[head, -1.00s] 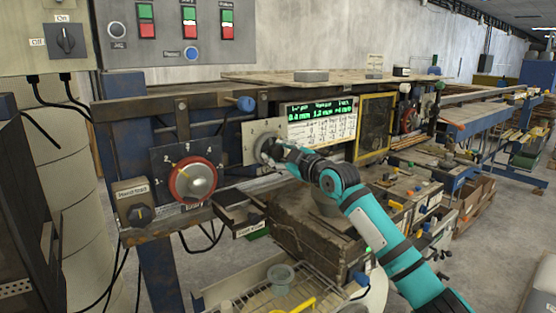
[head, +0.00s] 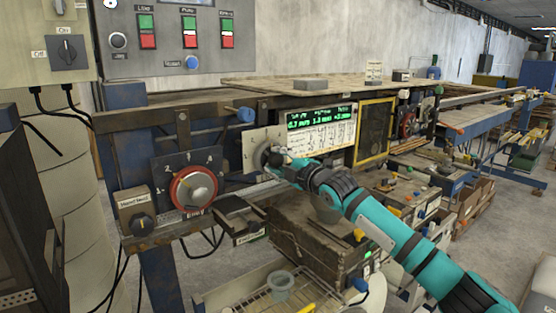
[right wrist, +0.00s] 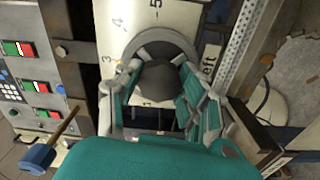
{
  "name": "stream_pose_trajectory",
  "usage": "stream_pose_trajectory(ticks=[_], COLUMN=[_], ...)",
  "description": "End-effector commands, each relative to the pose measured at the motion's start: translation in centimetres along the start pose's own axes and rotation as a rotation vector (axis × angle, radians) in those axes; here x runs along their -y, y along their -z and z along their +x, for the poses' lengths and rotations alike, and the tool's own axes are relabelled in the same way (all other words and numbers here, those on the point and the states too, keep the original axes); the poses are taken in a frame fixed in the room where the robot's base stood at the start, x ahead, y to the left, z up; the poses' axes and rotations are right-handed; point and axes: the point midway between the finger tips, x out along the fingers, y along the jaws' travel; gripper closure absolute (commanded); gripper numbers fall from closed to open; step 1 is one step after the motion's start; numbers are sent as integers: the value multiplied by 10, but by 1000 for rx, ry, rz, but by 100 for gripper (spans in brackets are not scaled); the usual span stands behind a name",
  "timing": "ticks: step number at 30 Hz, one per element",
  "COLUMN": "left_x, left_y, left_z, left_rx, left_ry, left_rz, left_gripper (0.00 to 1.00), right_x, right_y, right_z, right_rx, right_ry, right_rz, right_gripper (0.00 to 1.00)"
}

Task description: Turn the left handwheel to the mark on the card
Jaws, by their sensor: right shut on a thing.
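The left handwheel is a grey round wheel with a dark hub (right wrist: 158,84) on a pale numbered dial plate (right wrist: 125,22) in the right wrist view. The plate carries numbers and the word "Left", partly covered. In the head view the dial plate (head: 250,139) sits left of the lit display. My right gripper (head: 274,160) is at the wheel, its fingers on both sides of the hub, shut on it. The gripper hides part of the wheel in the head view. The card (head: 320,134) with printed rows hangs under the green display; its text is too small to read. My left gripper is not in view.
A red-ringed dial (head: 194,188) is left of the wheel, with a knob box (head: 138,213) beside it. A blue-tipped lever (head: 245,114) sticks out above the wheel. A wooden crate (head: 300,236) stands below my right arm.

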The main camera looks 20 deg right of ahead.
Motion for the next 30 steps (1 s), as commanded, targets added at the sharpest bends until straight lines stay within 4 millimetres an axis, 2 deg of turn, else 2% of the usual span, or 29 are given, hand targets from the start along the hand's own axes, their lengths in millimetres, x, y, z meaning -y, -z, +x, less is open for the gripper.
stream_pose_trajectory(ticks=[13,14,18,26,30], left_x=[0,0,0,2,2], left_y=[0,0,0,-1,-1], left_z=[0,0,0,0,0], left_rx=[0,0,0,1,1], left_ry=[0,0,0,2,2], left_rz=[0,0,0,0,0], left_gripper=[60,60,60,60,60], right_x=[3,3,2,1,1], right_y=[1,1,1,0,0], right_z=[0,0,0,0,-6], right_rx=[-1,-1,-1,0,0], right_ry=[4,5,3,1,1], right_rz=[-8,-8,-8,-8,-8], right_gripper=[93,57,39,37,37])
